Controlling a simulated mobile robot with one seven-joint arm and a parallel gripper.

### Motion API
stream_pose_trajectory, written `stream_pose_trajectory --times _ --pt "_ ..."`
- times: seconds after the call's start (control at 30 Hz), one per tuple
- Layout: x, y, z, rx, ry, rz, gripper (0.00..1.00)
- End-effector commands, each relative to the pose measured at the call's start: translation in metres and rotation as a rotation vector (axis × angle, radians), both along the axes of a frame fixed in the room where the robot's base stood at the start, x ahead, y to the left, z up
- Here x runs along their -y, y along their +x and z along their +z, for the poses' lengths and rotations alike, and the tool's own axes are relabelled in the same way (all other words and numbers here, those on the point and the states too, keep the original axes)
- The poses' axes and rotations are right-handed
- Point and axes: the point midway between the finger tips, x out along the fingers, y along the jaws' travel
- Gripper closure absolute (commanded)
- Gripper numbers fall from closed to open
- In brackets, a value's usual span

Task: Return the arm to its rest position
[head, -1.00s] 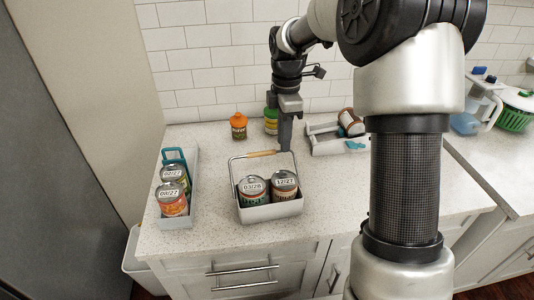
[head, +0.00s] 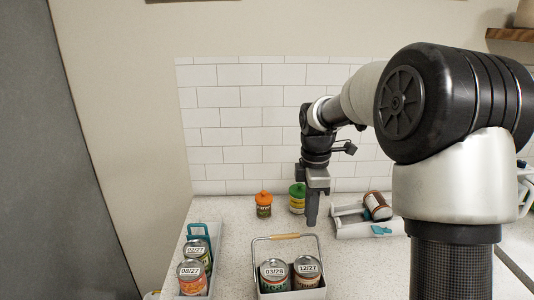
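My arm reaches in from the right in the head view, with my gripper (head: 312,210) pointing down over the counter. It is above and behind the handled white caddy (head: 262,268), near its wooden-grip handle. Nothing is seen hanging from the gripper. Its fingers are seen edge-on as one dark shape, so the opening between them does not show.
The caddy holds two cans, 03/28 (head: 275,278) and 12/27 (head: 308,274). A white bin (head: 214,240) at left holds two cans. An orange-lidded jar (head: 263,204) and green-lidded jar (head: 297,199) stand behind. A tray (head: 350,230) with a tipped jar (head: 377,206) is right.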

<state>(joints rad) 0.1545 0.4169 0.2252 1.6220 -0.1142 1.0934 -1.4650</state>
Motion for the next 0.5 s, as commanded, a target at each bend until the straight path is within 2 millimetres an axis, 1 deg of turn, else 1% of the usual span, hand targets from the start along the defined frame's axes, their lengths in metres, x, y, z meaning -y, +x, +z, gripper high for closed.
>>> stream_pose_trajectory --times 0.03,0.07,0.1,0.17,0.2,0.27,0.33,0.37,0.4,0.5 --pt "-0.001 -0.010 0.020 0.026 -0.007 -0.053 0.81" --pt "-0.001 -0.017 0.030 0.042 -0.011 -0.098 0.81" --pt "0.000 -0.029 0.045 0.067 -0.015 -0.170 0.81" --pt "0.001 -0.050 0.067 0.109 -0.013 -0.294 0.81" --pt "0.001 -0.066 0.081 0.137 -0.008 -0.382 0.81" --pt "0.002 -0.090 0.099 0.180 0.009 -0.515 0.81" --pt "0.004 -0.118 0.116 0.227 0.037 -0.670 0.81" --pt "0.004 -0.130 0.122 0.248 0.054 -0.737 0.81" --pt "0.005 -0.146 0.129 0.273 0.080 -0.827 0.81" --pt "0.006 -0.184 0.140 0.326 0.158 -1.044 0.81"
